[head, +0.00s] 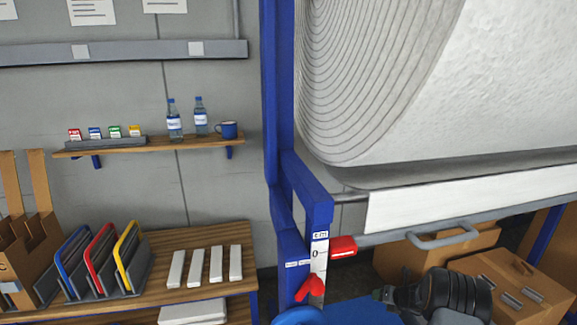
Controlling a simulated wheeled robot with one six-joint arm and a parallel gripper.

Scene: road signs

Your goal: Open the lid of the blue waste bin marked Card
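No bin marked Card can be made out in the head view. A flat blue surface (362,312) and a rounded blue edge (300,317) show at the bottom edge, mostly cut off; I cannot tell whether either belongs to a bin. My gripper (390,295) seems to be the dark end of the black and grey arm part at the lower right, above or in front of the blue surface. Its fingers are too small and dark to read. I see nothing held in it.
A large white paper roll (440,80) hangs in a blue frame (279,110) with a grey handle (442,238) below. Cardboard boxes (405,262) stand behind my arm. A wooden bench (205,240) holds coloured folders at left. A wall shelf (200,144) carries bottles and a mug.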

